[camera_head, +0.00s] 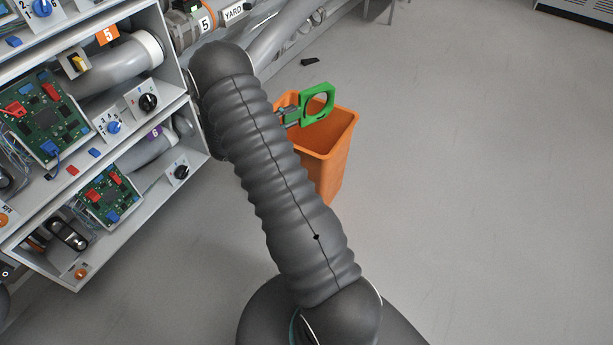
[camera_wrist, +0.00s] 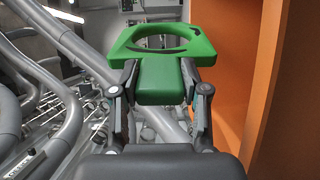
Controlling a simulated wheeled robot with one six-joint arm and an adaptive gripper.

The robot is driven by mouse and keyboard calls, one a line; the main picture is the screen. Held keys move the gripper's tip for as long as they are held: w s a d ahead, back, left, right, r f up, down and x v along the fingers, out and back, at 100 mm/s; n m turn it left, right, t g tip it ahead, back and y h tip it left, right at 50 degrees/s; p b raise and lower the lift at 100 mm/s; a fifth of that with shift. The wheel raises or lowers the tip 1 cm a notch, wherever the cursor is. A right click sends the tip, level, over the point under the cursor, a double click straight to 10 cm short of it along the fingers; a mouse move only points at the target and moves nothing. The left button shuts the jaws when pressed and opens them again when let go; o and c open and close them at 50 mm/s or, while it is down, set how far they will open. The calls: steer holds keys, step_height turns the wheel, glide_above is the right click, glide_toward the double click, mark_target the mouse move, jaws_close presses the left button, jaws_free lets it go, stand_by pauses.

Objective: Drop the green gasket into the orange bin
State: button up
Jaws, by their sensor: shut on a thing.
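The green gasket (camera_head: 317,102) is a flat piece with a round hole and a tab. My gripper (camera_head: 290,117) is shut on its tab, and my arm hides most of the gripper in the head view. The gasket (camera_wrist: 165,45) and the gripper's two fingers (camera_wrist: 160,85) also show in the wrist view. The orange bin (camera_head: 335,165) stands on the floor, open at the top. In the head view the gasket overlaps the bin's opening; its exact height above the rim is hard to tell. In the wrist view an orange wall (camera_wrist: 278,90) fills the right side.
A grey shelf unit (camera_head: 150,132) with circuit boards, knobs and pipes stands at the left, close to my arm. Grey pipes (camera_head: 285,35) run behind the bin. A small dark object (camera_head: 310,61) lies on the floor behind it. The floor (camera_head: 480,180) at the right is clear.

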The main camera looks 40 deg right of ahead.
steer(key=o, duration=1.3)
steer(key=shift+c, duration=0.2)
steer(key=shift+f, duration=0.1)
steer(key=a, duration=1.2)
steer(key=shift+w, duration=0.25)
